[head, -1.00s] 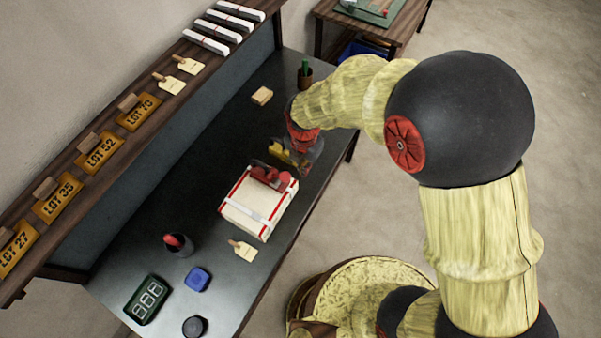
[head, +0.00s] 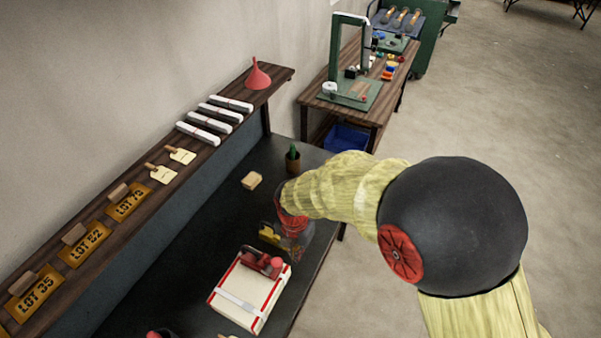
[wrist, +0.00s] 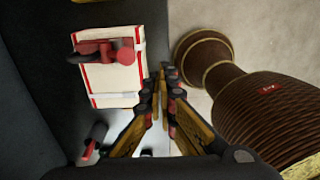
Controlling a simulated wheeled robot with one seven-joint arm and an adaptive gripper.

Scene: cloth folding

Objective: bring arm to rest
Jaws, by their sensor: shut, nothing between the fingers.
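My gripper (head: 270,236) has yellow fingers and hangs over the dark table at the end of my pale yellow arm. It is just beyond the folded white cloth bundle (head: 238,298) in the head view, partly hidden by my own wrist. In the wrist view its fingertips (wrist: 166,76) are together and empty, to the right of the bundle (wrist: 112,82). The bundle has red stripes and a white band. A red clamp-like object (head: 262,262) lies on its far end. I cannot tell my gripper's exact height above the table.
The dark table (head: 180,275) holds a small tan block (head: 251,180) and a cup with a green item (head: 293,160). A wooden shelf (head: 150,205) with lot tags, rolls and a red funnel (head: 258,75) runs along the left. Open floor (head: 480,110) lies to the right.

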